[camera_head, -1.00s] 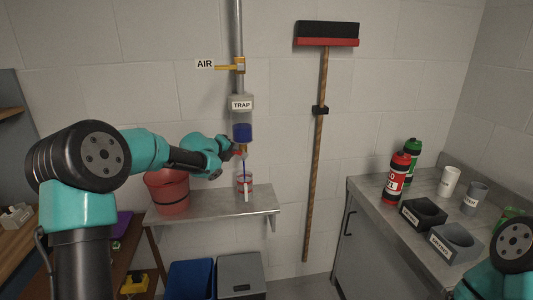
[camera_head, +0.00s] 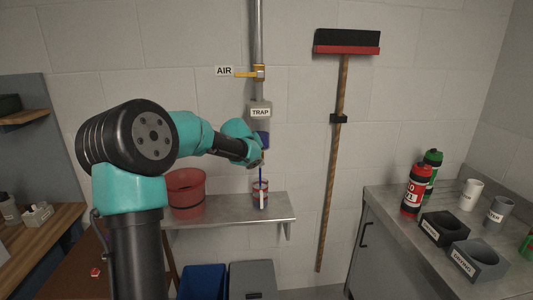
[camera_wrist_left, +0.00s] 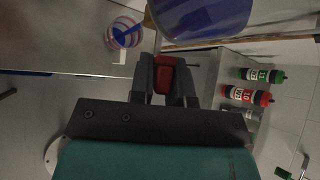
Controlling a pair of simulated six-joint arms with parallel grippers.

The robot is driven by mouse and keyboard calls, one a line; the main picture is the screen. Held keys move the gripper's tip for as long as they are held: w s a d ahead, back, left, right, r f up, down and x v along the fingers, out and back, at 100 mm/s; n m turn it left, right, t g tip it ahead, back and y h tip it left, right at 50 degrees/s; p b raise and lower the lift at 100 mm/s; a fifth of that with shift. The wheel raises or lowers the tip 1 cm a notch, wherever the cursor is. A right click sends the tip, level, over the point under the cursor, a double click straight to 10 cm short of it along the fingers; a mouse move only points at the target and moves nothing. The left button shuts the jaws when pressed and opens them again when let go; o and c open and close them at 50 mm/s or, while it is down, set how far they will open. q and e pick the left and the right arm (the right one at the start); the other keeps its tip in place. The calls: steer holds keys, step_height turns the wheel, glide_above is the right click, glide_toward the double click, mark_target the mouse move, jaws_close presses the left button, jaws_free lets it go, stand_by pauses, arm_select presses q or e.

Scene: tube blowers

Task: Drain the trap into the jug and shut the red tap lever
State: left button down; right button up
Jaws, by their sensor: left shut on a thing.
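The grey trap box (camera_head: 260,106) hangs on the wall pipe, with a blue bowl (camera_head: 263,139) below it. A thin blue stream runs down from below the bowl into the jug (camera_head: 260,188) on the metal shelf. The jug is clear with red markings and also shows in the left wrist view (camera_wrist_left: 123,36). My left gripper (camera_wrist_left: 168,78) is shut on the red tap lever (camera_wrist_left: 164,76), just under the blue bowl. In the head view my wrist mostly hides the tap. My right gripper is out of view.
A red bucket (camera_head: 185,193) stands left of the jug on the shelf (camera_head: 225,211). A yellow AIR valve (camera_head: 257,73) sits above the trap. Bottles, cups and holders fill the right counter (camera_head: 400,230).

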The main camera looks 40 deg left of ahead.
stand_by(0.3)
arm_select(q)
steer(key=c, duration=1.2)
jaws_free()
steer(key=shift+o, duration=0.2)
steer(key=v, duration=1.7)
steer(key=shift+d+r, duration=0.15)
steer(key=shift+r, duration=0.05)
